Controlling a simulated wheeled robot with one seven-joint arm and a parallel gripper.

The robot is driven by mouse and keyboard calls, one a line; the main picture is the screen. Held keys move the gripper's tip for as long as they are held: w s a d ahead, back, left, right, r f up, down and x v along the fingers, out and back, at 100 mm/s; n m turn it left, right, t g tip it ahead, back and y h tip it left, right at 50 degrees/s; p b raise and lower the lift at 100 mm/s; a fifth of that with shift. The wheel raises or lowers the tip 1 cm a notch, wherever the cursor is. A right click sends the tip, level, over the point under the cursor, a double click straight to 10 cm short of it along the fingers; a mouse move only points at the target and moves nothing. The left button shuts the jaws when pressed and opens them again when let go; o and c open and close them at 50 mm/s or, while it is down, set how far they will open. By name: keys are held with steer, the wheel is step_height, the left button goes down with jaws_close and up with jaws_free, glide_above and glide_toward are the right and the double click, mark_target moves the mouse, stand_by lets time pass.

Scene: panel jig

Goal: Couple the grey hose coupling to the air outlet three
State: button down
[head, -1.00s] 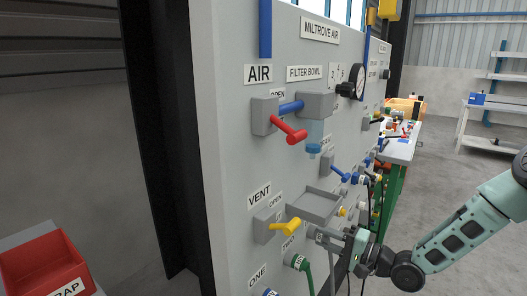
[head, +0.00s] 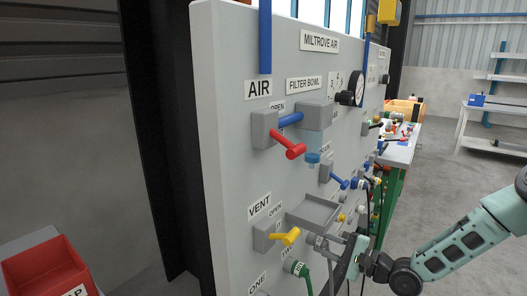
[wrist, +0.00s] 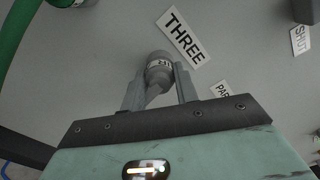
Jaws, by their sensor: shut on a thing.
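The grey hose coupling (wrist: 158,72) is between the two fingers of my gripper (wrist: 158,88) in the wrist view, with a small white tag on it. It points at the panel just beside the THREE label (wrist: 183,37). The outlet three itself is hidden behind the coupling, so I cannot tell whether the coupling is seated on it. In the head view my gripper (head: 332,246) is close against the panel's lower part, and the grey coupling (head: 316,241) shows at its tips.
The yellow vent handle (head: 286,237) and a grey tray (head: 314,213) are close above. A red handle (head: 290,148) sits higher. A red bin (head: 45,276) stands at lower left; the right-hand floor is open.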

steer(key=c, duration=1)
jaws_free()
steer(key=p+v, duration=0.1)
steer(key=v, duration=0.8)
